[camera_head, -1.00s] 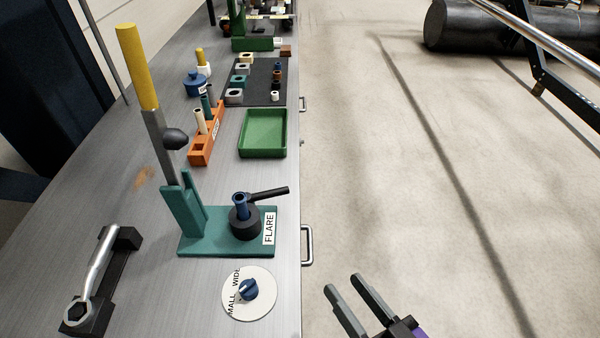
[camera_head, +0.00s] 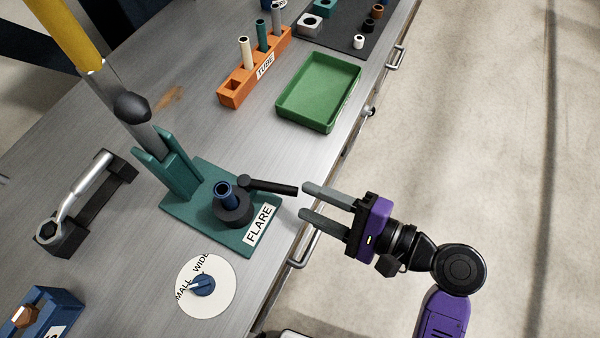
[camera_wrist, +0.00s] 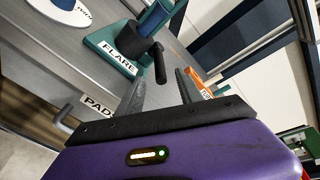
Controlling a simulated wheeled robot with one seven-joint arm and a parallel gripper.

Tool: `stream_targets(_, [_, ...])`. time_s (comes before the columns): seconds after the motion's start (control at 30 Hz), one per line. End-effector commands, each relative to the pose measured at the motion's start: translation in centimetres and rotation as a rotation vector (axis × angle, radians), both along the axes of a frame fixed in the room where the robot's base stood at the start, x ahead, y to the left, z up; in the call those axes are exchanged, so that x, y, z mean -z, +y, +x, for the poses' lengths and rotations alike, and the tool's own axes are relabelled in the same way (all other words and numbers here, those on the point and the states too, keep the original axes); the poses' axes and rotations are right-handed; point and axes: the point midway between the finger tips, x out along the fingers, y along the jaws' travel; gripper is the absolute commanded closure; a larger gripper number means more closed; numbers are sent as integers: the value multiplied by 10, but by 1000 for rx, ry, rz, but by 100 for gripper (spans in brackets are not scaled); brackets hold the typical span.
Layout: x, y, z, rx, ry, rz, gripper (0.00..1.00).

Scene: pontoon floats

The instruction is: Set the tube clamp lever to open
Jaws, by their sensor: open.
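The tube clamp lever (camera_head: 270,187) is a short black bar reaching right from the black clamp body (camera_head: 233,209) on the teal FLARE base (camera_head: 190,207). A blue tube (camera_head: 225,192) stands upright in the clamp. My gripper (camera_head: 308,202) is open and empty, just right of the lever's free end, with its fingers pointing at it. In the wrist view the lever (camera_wrist: 159,65) hangs toward the space between my two fingertips (camera_wrist: 160,82). I see no contact between fingers and lever.
A tall yellow-handled lever (camera_head: 120,100) rises from the teal base. A white WIDE dial (camera_head: 222,300) lies in front. A green tray (camera_head: 318,90) and an orange tube rack (camera_head: 255,70) stand behind. Drawer handles (camera_head: 303,249) stick out from the bench edge.

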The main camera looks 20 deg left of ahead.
Motion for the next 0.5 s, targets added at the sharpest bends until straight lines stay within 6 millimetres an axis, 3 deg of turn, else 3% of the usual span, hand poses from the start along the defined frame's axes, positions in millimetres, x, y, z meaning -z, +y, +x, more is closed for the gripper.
stream_targets(0.5, [13, 62, 13, 3, 10, -1, 57])
